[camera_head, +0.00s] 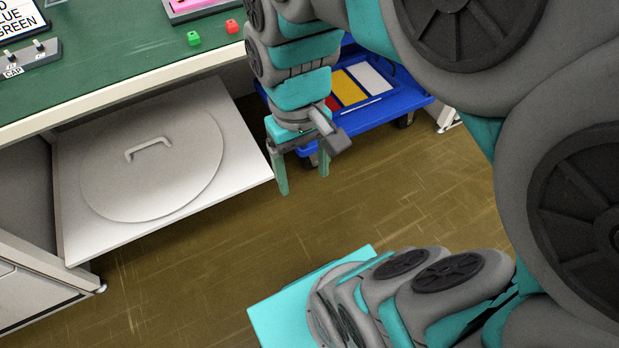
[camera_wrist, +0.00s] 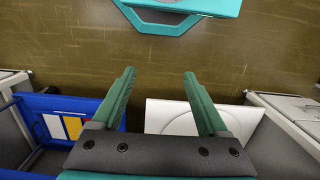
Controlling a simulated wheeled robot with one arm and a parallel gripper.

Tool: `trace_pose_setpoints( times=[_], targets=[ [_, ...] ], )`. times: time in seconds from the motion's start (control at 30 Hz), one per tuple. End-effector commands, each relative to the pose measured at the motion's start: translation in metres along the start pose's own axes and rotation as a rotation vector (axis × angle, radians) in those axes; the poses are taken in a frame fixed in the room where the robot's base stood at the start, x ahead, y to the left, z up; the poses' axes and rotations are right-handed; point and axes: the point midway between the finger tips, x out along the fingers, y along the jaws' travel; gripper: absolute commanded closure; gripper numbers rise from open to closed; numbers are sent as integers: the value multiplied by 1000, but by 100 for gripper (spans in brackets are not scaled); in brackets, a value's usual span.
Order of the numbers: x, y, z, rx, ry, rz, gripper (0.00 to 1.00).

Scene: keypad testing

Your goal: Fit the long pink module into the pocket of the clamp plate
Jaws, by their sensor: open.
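No clamp plate or pocket can be made out in either view. My gripper (camera_head: 303,184) is open and empty, pointing down over the floor between the bench and a blue cart.
The blue cart (camera_head: 408,101) stands behind my gripper. Open floor lies in front.

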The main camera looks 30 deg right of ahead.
Motion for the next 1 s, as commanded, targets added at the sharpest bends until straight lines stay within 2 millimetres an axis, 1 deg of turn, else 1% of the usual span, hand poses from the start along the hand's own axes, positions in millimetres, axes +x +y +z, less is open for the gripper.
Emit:
trace_pose_setpoints(
  times=[0.03, 0.1, 0.23, 0.37, 1.0],
  targets=[
    [13, 0, 16, 2, -18, 1, 23],
    [26, -1, 32, 6, -37, 2, 23],
    [42, -1, 49, 11, -55, 3, 23],
    [45, -1, 52, 12, -58, 3, 23],
    [44, -1, 52, 12, -59, 3, 23]
  ],
)
